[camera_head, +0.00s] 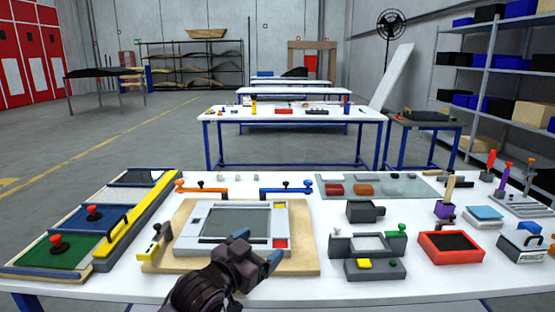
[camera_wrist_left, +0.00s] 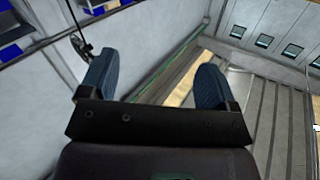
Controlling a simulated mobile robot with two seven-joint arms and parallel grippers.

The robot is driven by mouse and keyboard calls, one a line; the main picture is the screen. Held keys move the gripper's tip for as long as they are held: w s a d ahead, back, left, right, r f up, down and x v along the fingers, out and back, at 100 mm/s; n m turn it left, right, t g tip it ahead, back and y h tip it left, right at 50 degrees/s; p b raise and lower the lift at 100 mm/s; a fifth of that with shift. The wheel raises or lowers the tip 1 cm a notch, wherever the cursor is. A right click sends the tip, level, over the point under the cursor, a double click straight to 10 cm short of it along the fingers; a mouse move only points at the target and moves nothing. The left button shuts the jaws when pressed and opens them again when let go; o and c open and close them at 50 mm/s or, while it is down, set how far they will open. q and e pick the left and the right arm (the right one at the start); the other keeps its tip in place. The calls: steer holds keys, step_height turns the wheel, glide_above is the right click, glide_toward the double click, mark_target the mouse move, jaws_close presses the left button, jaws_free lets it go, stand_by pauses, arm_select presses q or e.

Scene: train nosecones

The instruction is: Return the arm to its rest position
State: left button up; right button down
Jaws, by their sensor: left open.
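My left gripper (camera_head: 258,255) shows at the bottom centre of the head view, in front of the near edge of a grey framed panel (camera_head: 236,222) on a wooden board (camera_head: 163,262). Its dark wrist covers part of the board. In the left wrist view, the two blue fingers of the gripper (camera_wrist_left: 155,85) stand apart with nothing between them. That view faces the walls and the room, not the table. My right gripper is in neither view.
The white table (camera_head: 310,285) bears coloured trays at left (camera_head: 55,250), a grey fixture (camera_head: 368,250), a red box (camera_head: 450,247) and several tools at right. Bare table lies along the front edge. More tables (camera_head: 290,112) stand behind.

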arm_select(q)
steer(key=s+a+f+n+y, duration=0.2)
steer(key=s+a+f+y, duration=0.1)
steer(key=s+a+f, duration=0.45)
steer(key=s+a+f+n+y, duration=0.3)
steer(key=s+a+f+y, duration=0.1)
steer(key=a+f, duration=0.55)
steer(key=s+a+f+n+g+y, duration=0.1)
steer(key=s+a+f, duration=0.2)
steer(key=s+f, duration=0.4)
steer(key=s+a+f+n+g+y, duration=0.1)
steer(key=s+f, duration=0.5)
steer(key=s, duration=0.6)
steer(key=shift+a+f+n+g+y, duration=0.35)
steer(key=shift+a+g, duration=0.45)
steer(key=shift+a, duration=0.4)
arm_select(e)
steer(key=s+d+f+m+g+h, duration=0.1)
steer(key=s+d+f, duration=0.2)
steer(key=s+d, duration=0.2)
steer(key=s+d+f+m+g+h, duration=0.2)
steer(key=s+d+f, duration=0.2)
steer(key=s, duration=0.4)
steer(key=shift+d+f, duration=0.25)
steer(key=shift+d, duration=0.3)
